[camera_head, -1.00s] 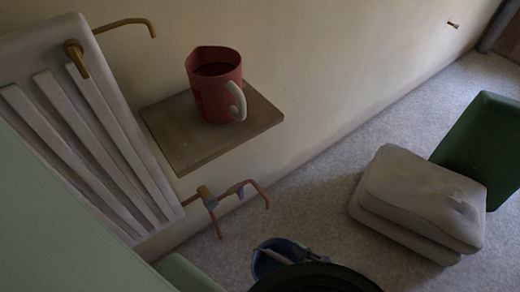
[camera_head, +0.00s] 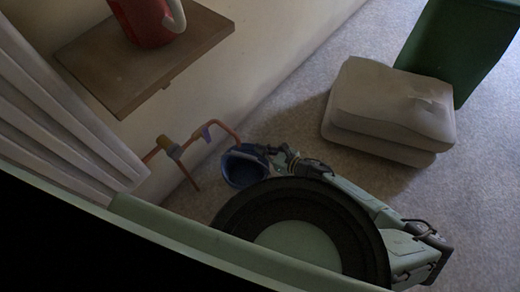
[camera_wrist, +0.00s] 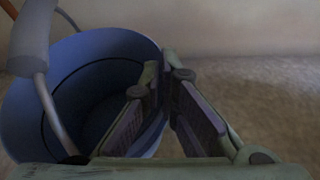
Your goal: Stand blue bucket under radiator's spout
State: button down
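The blue bucket (camera_head: 243,168) stands on the carpet near the wall, beside the lower end of the radiator (camera_head: 62,112). A copper spout (camera_head: 222,126) with a purple tap leaves the radiator's valve and bends down towards the bucket; whether its tip is over the opening I cannot tell. My gripper (camera_head: 272,152) is at the bucket's right rim. In the wrist view, the fingers (camera_wrist: 165,80) straddle the wall of the bucket (camera_wrist: 28,112), one inside and one outside, and appear closed on it. The bucket's grey handle (camera_wrist: 33,35) hangs at the left.
A wooden shelf (camera_head: 95,65) with a red mug (camera_head: 147,20) juts from the wall above. A second copper pipe (camera_head: 190,177) points down left of the bucket. Stacked grey bags (camera_head: 390,105) and a green bin (camera_head: 455,45) stand on the right. Carpet between is clear.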

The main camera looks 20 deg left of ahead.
jog(key=shift+w+a+f+b, duration=0.15)
jog(key=shift+w+a+f, duration=0.1)
jog(key=shift+f, duration=0.35)
jog(key=shift+w+a+f+b, duration=0.1)
jog(key=shift+w+f+b, duration=0.15)
jog(key=shift+f, duration=0.35)
jog(key=shift+w+a+f+b, duration=0.1)
jog(key=shift+w+a+f, duration=0.15)
jog(key=shift+f, duration=0.35)
jog(key=shift+f, duration=0.2)
jog(key=c, duration=1.8)
grip_release()
jog(key=shift+d+r, duration=0.1)
jog(key=p+v, duration=0.1)
jog(key=v, duration=1.1)
